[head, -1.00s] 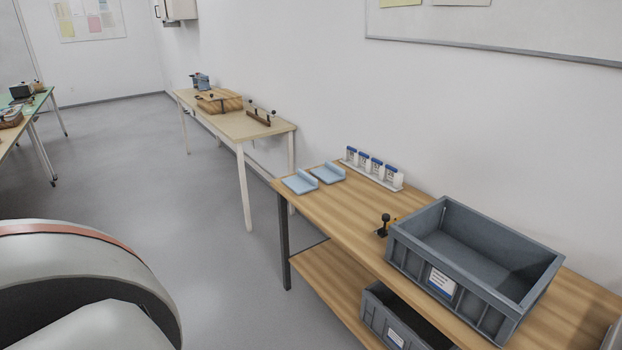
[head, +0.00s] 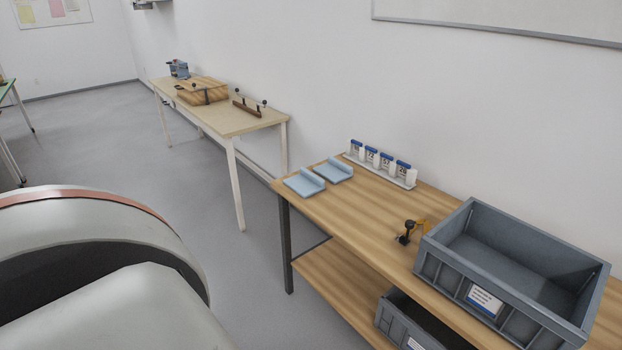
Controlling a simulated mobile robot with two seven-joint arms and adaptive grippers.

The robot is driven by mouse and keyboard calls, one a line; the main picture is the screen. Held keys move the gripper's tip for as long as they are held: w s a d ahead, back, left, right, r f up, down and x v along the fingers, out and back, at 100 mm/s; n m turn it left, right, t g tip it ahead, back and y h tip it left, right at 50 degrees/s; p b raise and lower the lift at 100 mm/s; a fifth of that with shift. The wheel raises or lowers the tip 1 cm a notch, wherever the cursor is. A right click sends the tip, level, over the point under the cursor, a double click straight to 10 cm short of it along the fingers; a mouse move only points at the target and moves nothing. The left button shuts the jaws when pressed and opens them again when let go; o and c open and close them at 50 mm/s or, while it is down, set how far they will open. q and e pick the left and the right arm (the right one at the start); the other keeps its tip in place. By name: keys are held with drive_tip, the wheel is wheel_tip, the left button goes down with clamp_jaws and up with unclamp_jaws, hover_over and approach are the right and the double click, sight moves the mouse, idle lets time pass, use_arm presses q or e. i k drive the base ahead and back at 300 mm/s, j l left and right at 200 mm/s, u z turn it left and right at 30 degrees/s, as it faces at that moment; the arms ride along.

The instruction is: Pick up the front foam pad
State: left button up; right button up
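Neither of my grippers is in view; only a pale rounded part of my own arm shows at the lower left, well away from the pads.
The wooden bench (head: 375,218) also holds a rack of blue-capped bottles (head: 381,166), a small black and orange item (head: 408,232) and a grey crate (head: 500,262). Another crate (head: 400,325) sits on the lower shelf. A pale table (head: 245,118) stands farther off. Grey floor is clear between.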

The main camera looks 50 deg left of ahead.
sight(306, 184)
drive_tip(key=j+z, duration=0.15)
drive_tip(key=j, duration=0.35)
drive_tip(key=j+z, duration=0.15)
drive_tip(key=j, duration=0.3)
drive_tip(key=j+z, duration=0.15)
drive_tip(key=j, duration=0.35)
drive_tip(key=k+j+z, duration=0.15)
drive_tip(key=j, duration=0.35)
drive_tip(key=j+z, duration=0.15)
drive_tip(key=j, duration=0.3)
drive_tip(key=k+j+z, duration=0.1)
drive_tip(key=j, duration=0.35)
drive_tip(key=k+j+z, duration=0.15)
drive_tip(key=j, duration=0.3)
drive_tip(key=k+j+z, duration=0.15)
drive_tip(key=j, duration=0.25)
drive_tip(key=k+j, duration=0.05)
